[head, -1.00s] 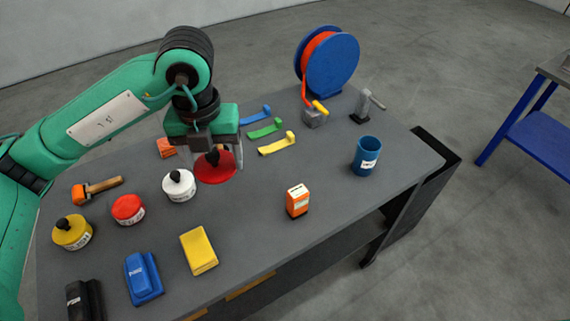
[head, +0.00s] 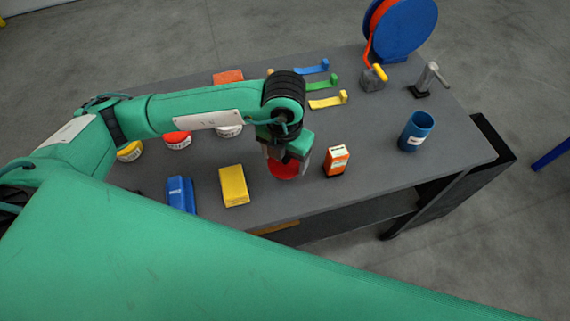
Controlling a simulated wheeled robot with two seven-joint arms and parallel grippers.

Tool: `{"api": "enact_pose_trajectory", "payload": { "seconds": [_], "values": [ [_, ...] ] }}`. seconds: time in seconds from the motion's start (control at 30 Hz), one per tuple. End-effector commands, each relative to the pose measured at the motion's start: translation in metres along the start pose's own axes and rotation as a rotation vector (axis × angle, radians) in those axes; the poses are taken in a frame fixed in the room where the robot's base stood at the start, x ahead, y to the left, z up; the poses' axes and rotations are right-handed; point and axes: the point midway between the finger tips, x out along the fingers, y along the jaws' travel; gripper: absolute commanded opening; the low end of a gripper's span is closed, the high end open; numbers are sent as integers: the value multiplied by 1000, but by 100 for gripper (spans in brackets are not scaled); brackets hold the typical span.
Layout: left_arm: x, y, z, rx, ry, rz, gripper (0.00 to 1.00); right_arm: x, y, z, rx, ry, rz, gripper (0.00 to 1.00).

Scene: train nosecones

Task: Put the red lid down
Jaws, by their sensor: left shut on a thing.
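The red lid (head: 284,170) is a round disc in the head view, between the yellow block and the orange box. My left gripper (head: 290,160) is above it and shut on it; the fingers and my wrist hide much of the lid. I cannot tell whether the lid touches the table (head: 300,199) or is just above it. A red-topped pot (head: 178,140) stands to the left, partly behind my left arm. My right gripper is not in view.
A yellow block (head: 233,186) lies left of the lid, and a blue block (head: 181,194) beyond it. An orange box (head: 337,160) stands close to the right. A blue cup (head: 415,131) is further right. The front edge is near.

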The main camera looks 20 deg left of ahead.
Motion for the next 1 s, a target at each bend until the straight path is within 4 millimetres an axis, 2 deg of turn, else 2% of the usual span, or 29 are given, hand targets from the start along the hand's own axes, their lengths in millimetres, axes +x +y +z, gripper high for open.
{"api": "enact_pose_trajectory", "payload": {
  "seconds": [0.23,0.47,0.87,0.9,0.97,1.0],
  "values": [
    [18,0,0,0,2,1,50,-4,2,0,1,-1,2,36],
    [50,0,0,-1,1,1,50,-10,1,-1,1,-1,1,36],
    [57,0,0,0,-1,0,50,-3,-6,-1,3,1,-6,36],
    [55,0,0,0,-1,0,81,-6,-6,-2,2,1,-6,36],
    [55,0,0,0,-1,0,92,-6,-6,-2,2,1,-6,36],
    [55,0,0,0,-1,0,95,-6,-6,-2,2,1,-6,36]
  ]
}}
